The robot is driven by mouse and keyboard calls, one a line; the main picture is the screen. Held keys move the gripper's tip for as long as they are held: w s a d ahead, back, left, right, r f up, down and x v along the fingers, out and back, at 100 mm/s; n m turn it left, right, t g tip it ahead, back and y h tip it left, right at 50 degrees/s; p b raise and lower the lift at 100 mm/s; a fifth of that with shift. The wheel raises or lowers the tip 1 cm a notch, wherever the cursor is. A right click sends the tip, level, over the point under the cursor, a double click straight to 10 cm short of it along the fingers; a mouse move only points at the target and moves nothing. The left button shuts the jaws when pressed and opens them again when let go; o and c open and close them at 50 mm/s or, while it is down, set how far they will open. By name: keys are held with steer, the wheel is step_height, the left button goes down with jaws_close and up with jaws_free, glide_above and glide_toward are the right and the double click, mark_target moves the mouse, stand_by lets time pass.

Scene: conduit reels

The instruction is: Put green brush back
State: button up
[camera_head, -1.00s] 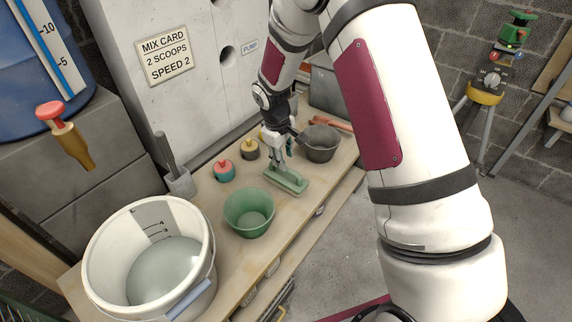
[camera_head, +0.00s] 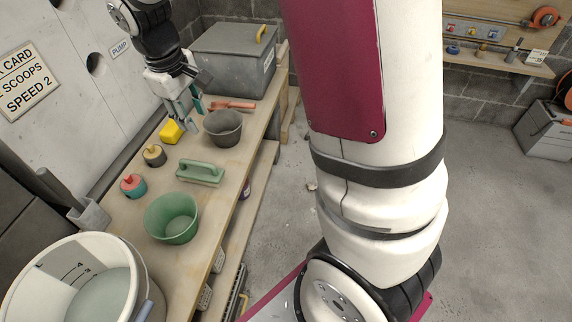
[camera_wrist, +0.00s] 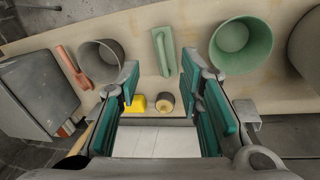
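The green brush (camera_head: 200,172), a flat green block with a raised handle, lies on the wooden bench between the green bowl (camera_head: 171,218) and the grey bucket (camera_head: 222,127). It also shows in the wrist view (camera_wrist: 163,50), lying apart from my fingers. My gripper (camera_head: 188,110) is raised above the back of the bench, beyond the brush. In the wrist view its teal fingers (camera_wrist: 160,75) are spread wide with nothing between them.
A yellow block (camera_head: 171,132), a dark round tool with a yellow knob (camera_head: 154,155) and a red-and-teal one (camera_head: 133,185) stand along the wall side. A red-handled tool (camera_head: 232,105) lies behind the grey bucket. A grey lidded box (camera_head: 235,62) is behind; a white bucket (camera_head: 75,285) is in front.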

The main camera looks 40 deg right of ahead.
steer(key=s+r+m, duration=0.2)
steer(key=s+r, duration=0.3)
steer(key=s, duration=0.4)
steer(key=s+r+m, duration=0.1)
steer(key=s+r, duration=0.4)
steer(key=s, duration=0.3)
steer(key=s+m+y, duration=0.1)
steer(key=s+m, duration=0.1)
steer(key=s, duration=1.2)
steer(key=shift+a+f+y, duration=0.25)
steer(key=shift+f+y, duration=0.05)
steer(key=shift+y, duration=0.1)
steer(key=shift+s, duration=0.1)
step_height(320, 180, up, 13)
steer(key=t+p, duration=0.2)
steer(key=p, duration=0.9)
steer(key=shift+d+t+p, duration=0.2)
steer(key=shift+t+p, duration=0.1)
steer(key=shift+t, duration=0.1)
steer(key=shift+r, duration=0.1)
